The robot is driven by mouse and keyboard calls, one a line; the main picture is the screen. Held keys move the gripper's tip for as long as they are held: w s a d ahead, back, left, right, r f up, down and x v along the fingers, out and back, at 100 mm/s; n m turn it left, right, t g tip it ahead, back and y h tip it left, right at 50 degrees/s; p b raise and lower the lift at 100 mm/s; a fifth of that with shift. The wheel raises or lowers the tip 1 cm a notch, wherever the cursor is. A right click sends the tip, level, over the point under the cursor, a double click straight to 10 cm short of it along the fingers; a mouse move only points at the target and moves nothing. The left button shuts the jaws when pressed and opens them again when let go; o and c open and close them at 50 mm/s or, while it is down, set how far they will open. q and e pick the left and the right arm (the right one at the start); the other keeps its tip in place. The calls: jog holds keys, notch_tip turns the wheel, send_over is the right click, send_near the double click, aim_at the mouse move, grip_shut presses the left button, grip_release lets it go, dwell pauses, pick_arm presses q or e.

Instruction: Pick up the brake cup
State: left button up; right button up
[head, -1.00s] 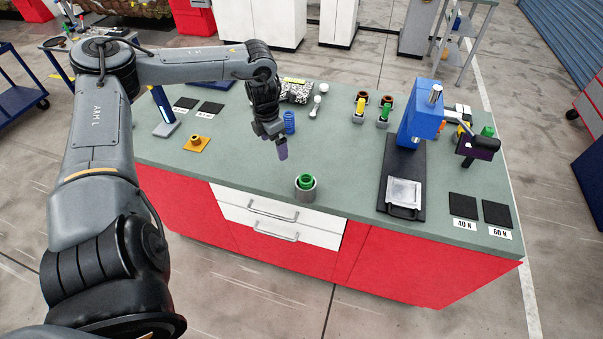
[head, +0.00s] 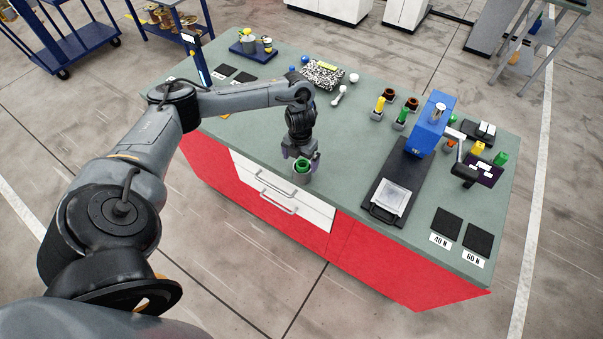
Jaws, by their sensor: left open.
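A green round cup (head: 302,165), which looks like the brake cup, sits upright in a short grey cylinder (head: 302,177) near the front edge of the green bench top. My left gripper (head: 301,158) points down right at it. Its purple-grey fingers are apart, one on each side of the green cup's top. I cannot tell whether they touch it. My right gripper is not in view.
A blue press (head: 427,130) on a black base stands to the right. Dark pads (head: 447,223) lie at the bench's right end. Small holders with yellow and green parts (head: 401,118) and a speckled block (head: 322,74) stand behind. The bench between cup and press is clear.

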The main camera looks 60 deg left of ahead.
pick_arm(q)
jog(key=shift+w+d+f+p, duration=0.1)
jog(key=shift+d+f+p, duration=0.1)
jog(key=shift+f, duration=1.45)
jog(key=shift+w+d+f+p, duration=0.1)
jog(key=shift+f+p, duration=0.1)
jog(key=shift+f, duration=1.4)
jog(key=shift+c, duration=0.3)
jog(key=c, duration=1)
jog(key=shift+a+r, duration=0.1)
